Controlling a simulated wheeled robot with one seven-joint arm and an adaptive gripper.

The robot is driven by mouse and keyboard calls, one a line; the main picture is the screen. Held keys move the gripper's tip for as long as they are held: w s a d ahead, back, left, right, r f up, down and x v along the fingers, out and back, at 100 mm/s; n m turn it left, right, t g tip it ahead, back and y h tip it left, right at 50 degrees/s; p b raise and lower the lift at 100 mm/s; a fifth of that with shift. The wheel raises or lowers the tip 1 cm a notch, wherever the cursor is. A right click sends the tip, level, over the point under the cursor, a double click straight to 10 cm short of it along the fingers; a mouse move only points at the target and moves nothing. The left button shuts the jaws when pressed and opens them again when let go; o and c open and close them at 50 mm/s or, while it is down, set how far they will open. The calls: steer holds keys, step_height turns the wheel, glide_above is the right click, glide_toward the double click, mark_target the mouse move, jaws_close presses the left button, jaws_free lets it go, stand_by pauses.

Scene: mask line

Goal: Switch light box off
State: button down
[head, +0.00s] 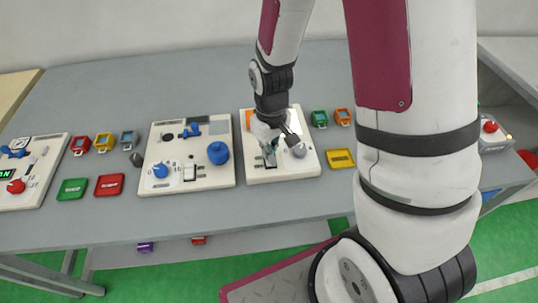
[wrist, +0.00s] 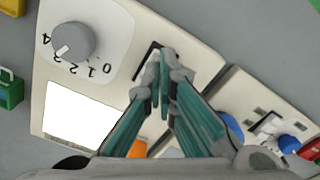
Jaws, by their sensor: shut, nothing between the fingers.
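The light box (head: 298,170) is a cream panel on the table, below my gripper; it fills much of the wrist view (wrist: 190,35). Its light panel (wrist: 85,118) is bright white. A grey dial (wrist: 73,41) sits beside the numbers 0 to 4, its white mark on the side of 3 and 4. A switch in a dark slot (wrist: 147,60) lies right at my fingertips, partly hidden by them. My gripper (wrist: 165,55) is shut and empty, pointing down at that slot; in the head view (head: 269,154) it is over the box. Contact with the switch cannot be told.
Another cream panel (head: 210,132) with blue knobs and a switch stands left of the light box. Red (head: 109,185) and green (head: 72,189) blocks lie further left. A yellow block (head: 341,159) lies just right of the box. My arm hides part of the table's right side.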

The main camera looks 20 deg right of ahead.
steer(key=shift+f, duration=0.55)
steer(key=shift+r+p, duration=1.9)
steer(key=shift+r, duration=1.65)
steer(key=shift+r, duration=0.25)
steer(key=s+r+m+t, duration=0.1)
steer(key=s+r+t, duration=0.1)
steer(key=s+r, duration=0.3)
steer(key=s+r+m+t, duration=0.1)
steer(key=s+r, duration=0.5)
steer(key=r, duration=0.7)
steer(key=s+r+m+t, duration=0.1)
steer(key=s+r+t, duration=0.1)
steer(key=s+r, duration=0.3)
step_height(320, 180, up, 4)
steer(key=shift+s+d+f+t, duration=0.1)
steer(key=shift+s+d+t, duration=0.05)
steer(key=shift+s+t, duration=0.2)
